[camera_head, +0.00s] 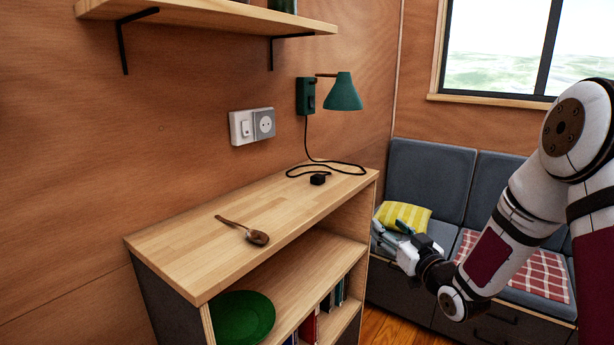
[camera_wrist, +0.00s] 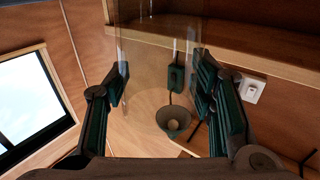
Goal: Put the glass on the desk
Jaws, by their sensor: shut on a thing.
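The glass (camera_wrist: 150,40) is a clear, see-through vessel. In the wrist view it stands between the two fingers of my gripper (camera_wrist: 160,85), which is shut on it. In the head view my gripper (camera_head: 392,236) is to the right of the wooden unit, in front of the sofa; the glass is hard to make out there. The only desk-like surface in view is the light wooden top (camera_head: 185,242) of a low shelf unit. My gripper is apart from it, beyond its right end.
A wooden spoon (camera_head: 245,232) lies on the top's middle. A black plug (camera_head: 318,179) and cable lie at its far end, under a green wall lamp (camera_head: 343,93). A wall shelf (camera_head: 215,14) hangs above. A green plate (camera_head: 243,318) is inside the unit. The top's near left is clear.

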